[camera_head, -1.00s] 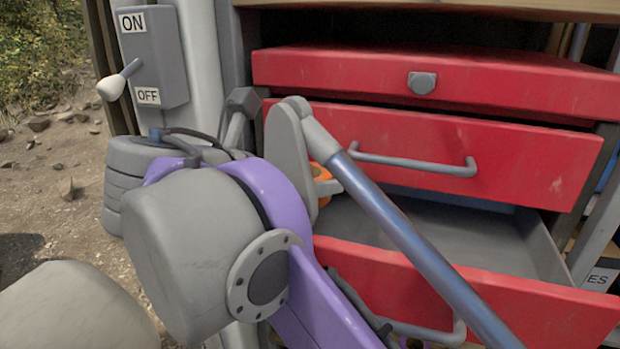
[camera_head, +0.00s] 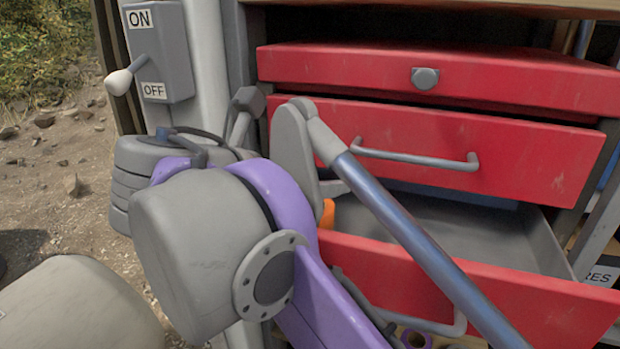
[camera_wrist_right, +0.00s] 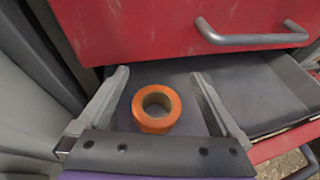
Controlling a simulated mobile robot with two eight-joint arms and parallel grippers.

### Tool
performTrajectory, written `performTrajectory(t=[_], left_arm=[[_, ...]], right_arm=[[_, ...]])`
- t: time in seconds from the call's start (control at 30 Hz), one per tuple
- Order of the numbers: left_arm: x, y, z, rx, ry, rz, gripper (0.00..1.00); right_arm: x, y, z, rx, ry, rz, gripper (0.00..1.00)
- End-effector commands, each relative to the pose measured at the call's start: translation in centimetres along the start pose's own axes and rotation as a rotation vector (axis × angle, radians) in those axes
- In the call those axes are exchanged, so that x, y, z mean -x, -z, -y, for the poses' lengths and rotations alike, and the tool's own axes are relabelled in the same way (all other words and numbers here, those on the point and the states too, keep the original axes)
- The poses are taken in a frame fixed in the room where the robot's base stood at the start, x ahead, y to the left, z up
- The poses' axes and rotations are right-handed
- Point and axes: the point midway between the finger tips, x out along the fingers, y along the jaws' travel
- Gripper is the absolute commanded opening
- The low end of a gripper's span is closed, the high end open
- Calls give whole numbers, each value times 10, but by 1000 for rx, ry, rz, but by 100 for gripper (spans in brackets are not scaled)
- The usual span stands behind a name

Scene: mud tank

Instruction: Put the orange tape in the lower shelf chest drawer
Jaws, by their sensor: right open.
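The lower drawer (camera_head: 440,236) of the red chest is pulled out, and its grey inside shows. The orange tape (camera_head: 328,213) is mostly hidden in the head view behind my arm and the drawer front. In the right wrist view the tape (camera_wrist_right: 156,108) is a whole ring, hole facing up, over the left part of the grey drawer floor (camera_wrist_right: 250,95). My right gripper (camera_wrist_right: 159,76) is open, with one finger on each side of the tape and gaps between. In the head view my right gripper (camera_head: 328,187) is partly hidden by its own arm. My left gripper is not in view.
A closed red drawer (camera_head: 540,160) with a bar handle sits just above the open one. A red top section (camera_head: 480,78) has a round knob. A switch box (camera_head: 160,55) marked ON and OFF stands at left. Stony ground lies beyond.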

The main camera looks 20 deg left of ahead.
Motion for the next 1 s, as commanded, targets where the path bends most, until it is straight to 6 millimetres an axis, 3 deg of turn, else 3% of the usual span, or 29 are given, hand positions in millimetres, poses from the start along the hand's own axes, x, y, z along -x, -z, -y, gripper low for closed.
performTrajectory(t=[0.03, 0.4, 0.53, 0.7, 1.0], left_arm=[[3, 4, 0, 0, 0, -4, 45], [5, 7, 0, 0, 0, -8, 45], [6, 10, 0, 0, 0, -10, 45], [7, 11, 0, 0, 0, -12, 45], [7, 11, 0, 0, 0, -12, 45]], right_arm=[[4, -9, 0, 0, -1, 2, 100], [85, -6, -1, 2, -5, 2, 100], [106, -6, -1, 1, -5, 2, 100], [121, -6, 0, 0, -2, 1, 100], [123, -6, 0, 0, 0, 1, 100]])
